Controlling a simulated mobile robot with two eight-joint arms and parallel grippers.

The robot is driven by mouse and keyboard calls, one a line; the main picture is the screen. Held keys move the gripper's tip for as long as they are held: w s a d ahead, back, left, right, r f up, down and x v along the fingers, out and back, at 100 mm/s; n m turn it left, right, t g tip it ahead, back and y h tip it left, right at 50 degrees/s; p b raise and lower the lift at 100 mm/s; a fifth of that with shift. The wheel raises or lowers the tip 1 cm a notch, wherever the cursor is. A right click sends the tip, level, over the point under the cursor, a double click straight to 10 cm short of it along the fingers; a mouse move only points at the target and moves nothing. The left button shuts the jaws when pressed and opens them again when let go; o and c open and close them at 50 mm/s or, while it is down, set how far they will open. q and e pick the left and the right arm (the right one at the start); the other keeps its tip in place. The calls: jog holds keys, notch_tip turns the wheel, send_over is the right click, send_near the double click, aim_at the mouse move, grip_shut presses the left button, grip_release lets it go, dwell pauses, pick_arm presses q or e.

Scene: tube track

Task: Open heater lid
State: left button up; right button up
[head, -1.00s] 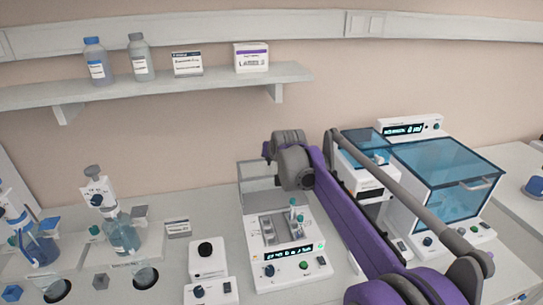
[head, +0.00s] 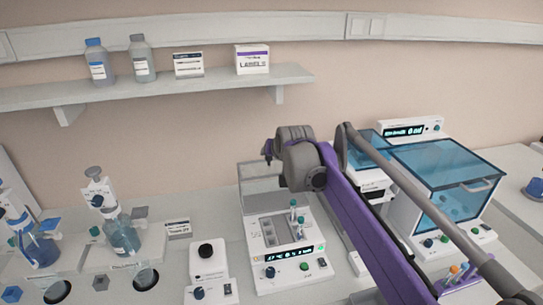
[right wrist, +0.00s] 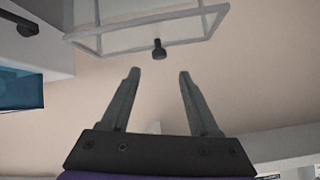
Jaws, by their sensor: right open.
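The heater (head: 290,275) is a white unit with a lit display and knobs, on the bench at centre in the head view. Its clear lid (head: 262,185) stands raised behind the block, partly hidden by my right arm. In the right wrist view the clear lid (right wrist: 150,25) is at the top, with a dark knob (right wrist: 159,48) at its edge. My right gripper (right wrist: 158,76) is open and empty, its fingertips just short of the knob and apart from it. My left gripper is not in view.
A device with a blue clear cover (head: 445,170) stands right of the heater. A small white unit with a black knob (head: 206,250) is to its left. Tubes (head: 297,220) stand in the heater block. Flasks are at left, and a shelf (head: 150,88) runs above.

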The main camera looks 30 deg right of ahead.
jog(key=v, duration=0.5)
jog(key=shift+s+a+r, duration=0.1)
jog(key=shift+s+r, duration=0.05)
jog(key=shift+s, duration=0.05)
